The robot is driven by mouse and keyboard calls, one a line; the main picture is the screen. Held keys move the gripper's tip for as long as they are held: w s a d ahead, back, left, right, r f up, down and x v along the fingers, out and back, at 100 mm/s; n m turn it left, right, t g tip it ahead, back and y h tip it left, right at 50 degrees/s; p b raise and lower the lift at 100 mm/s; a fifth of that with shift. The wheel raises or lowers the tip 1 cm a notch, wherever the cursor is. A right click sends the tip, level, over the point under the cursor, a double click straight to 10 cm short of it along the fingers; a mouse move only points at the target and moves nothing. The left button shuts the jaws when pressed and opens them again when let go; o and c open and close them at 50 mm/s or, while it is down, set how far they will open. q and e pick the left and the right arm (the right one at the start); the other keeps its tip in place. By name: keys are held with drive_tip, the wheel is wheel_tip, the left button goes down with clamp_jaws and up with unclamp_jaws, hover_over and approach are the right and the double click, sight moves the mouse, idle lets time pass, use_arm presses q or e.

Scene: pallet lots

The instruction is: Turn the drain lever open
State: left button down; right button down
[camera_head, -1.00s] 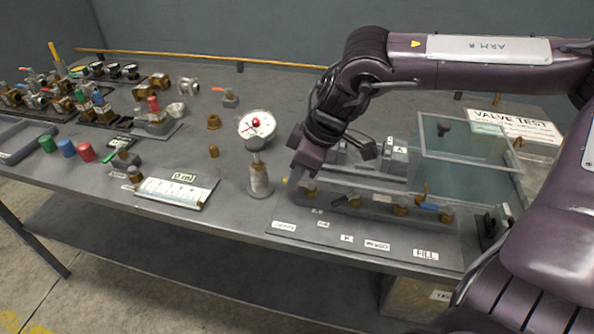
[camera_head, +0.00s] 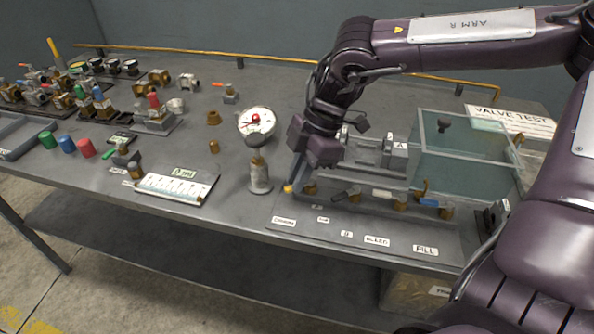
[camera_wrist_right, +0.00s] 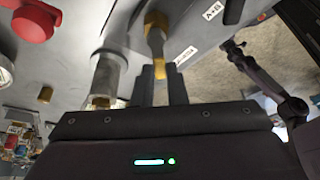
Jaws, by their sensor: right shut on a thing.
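The valve manifold (camera_head: 340,208) lies along the front right of the bench, with a row of brass valves and small levers. My right gripper (camera_head: 297,180) is at its left end, above the leftmost label (camera_head: 284,221), whose text is hard to read. In the right wrist view, the lever (camera_wrist_right: 155,42) runs from a brass valve body (camera_wrist_right: 156,20) to a yellow tip (camera_wrist_right: 160,68) between the fingers of my right gripper (camera_wrist_right: 161,82). The gripper is shut on this lever, which I take for the drain lever. My left gripper is not in view.
A round gauge (camera_head: 256,123) and an upright metal cylinder (camera_head: 259,178) stand close left of my right gripper. A clear tank (camera_head: 465,155) stands behind the manifold on the right. A white readout panel (camera_head: 176,187) lies farther left.

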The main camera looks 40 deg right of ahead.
drive_tip(key=n+g, duration=0.1)
drive_tip(key=n, duration=0.1)
drive_tip(key=s+n, duration=0.1)
drive_tip(key=n, duration=0.1)
drive_tip(key=shift+n+g, duration=0.3)
drive_tip(key=shift+g, duration=0.1)
drive_tip(key=shift+s+d+n+g, duration=0.1)
drive_tip(key=shift+s+n+g, duration=0.2)
drive_tip(key=shift+n, duration=0.6)
drive_tip(key=shift+s+d+n+g+h+p, duration=0.15)
drive_tip(key=shift+n+g+h+p, duration=0.1)
drive_tip(key=shift+n, duration=0.55)
drive_tip(key=shift+s+d+n+g+h+p, duration=0.15)
drive_tip(key=shift+n+g+h+p, duration=0.1)
drive_tip(key=shift+n, duration=0.55)
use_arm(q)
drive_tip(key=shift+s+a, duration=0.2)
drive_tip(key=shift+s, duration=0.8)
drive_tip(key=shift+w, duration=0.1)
use_arm(e)
drive_tip(key=c, duration=1.5)
unclamp_jaws()
drive_tip(key=shift+o, duration=0.2)
